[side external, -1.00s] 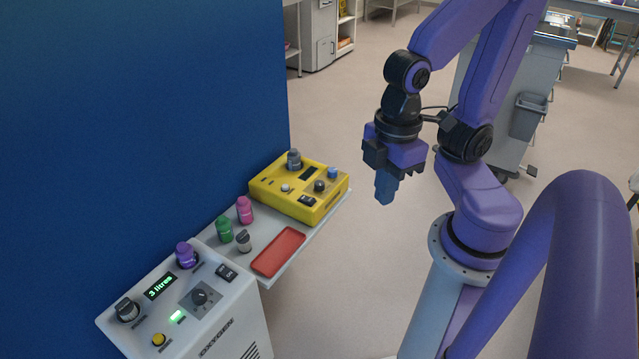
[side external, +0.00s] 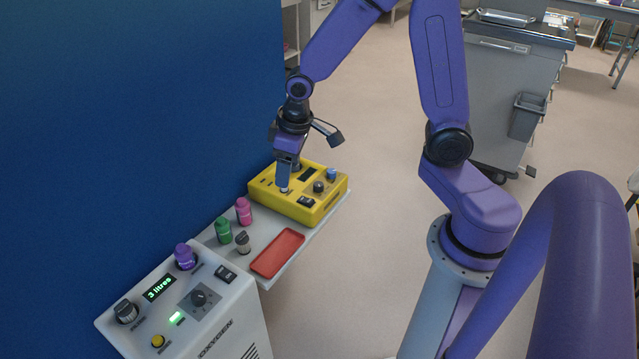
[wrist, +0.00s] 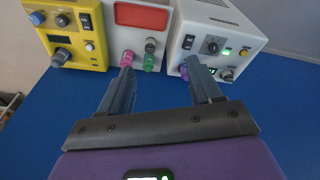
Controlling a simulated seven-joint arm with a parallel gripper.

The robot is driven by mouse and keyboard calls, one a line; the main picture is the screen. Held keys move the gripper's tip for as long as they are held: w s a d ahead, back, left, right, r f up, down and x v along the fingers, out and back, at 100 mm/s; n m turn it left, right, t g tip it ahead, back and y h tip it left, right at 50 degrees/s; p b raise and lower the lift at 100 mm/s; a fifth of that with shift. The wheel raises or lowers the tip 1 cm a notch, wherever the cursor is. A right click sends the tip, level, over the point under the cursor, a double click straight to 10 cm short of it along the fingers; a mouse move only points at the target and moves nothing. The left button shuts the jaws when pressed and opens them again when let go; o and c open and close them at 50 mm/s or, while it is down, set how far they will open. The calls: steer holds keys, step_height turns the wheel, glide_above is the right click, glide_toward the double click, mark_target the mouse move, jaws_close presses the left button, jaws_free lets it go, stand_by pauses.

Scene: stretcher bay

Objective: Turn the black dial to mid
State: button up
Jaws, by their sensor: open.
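Two panels carry black dials. One dial (side external: 199,297) sits on a grey plate on the white oxygen unit (side external: 240,320) and also shows in the wrist view (wrist: 211,45). A smaller black knob (side external: 318,187) is on the yellow box (side external: 306,214); it also shows in the wrist view (wrist: 62,20). I cannot tell which one the task means, nor read their marks. My gripper (side external: 283,186) points down at the left part of the yellow box, in front of its white button in the side view. In the wrist view its fingers (wrist: 160,67) are apart with nothing between them.
A shelf between the panels holds pink (side external: 244,211), green (side external: 224,230) and grey (side external: 243,242) capped items and a red tray (side external: 278,252). A blue wall (side external: 130,120) stands close behind.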

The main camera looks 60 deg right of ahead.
steer(key=w+d+f+m, duration=0.3)
steer(key=w+d+f, duration=0.1)
steer(key=w+d, duration=0.25)
steer(key=m+t+h, duration=0.2)
steer(key=m, duration=0.6)
glide_above(319, 184)
steer(key=s+a, duration=0.4)
steer(key=s, duration=0.2)
step_height(319, 184, down, 12)
steer(key=x, duration=1.1)
steer(key=d+x, duration=0.1)
steer(key=x, duration=0.5)
steer(key=shift+s+f, duration=0.25)
steer(key=shift+f, duration=0.1)
steer(key=c, duration=1)
steer(key=shift+c, duration=0.2)
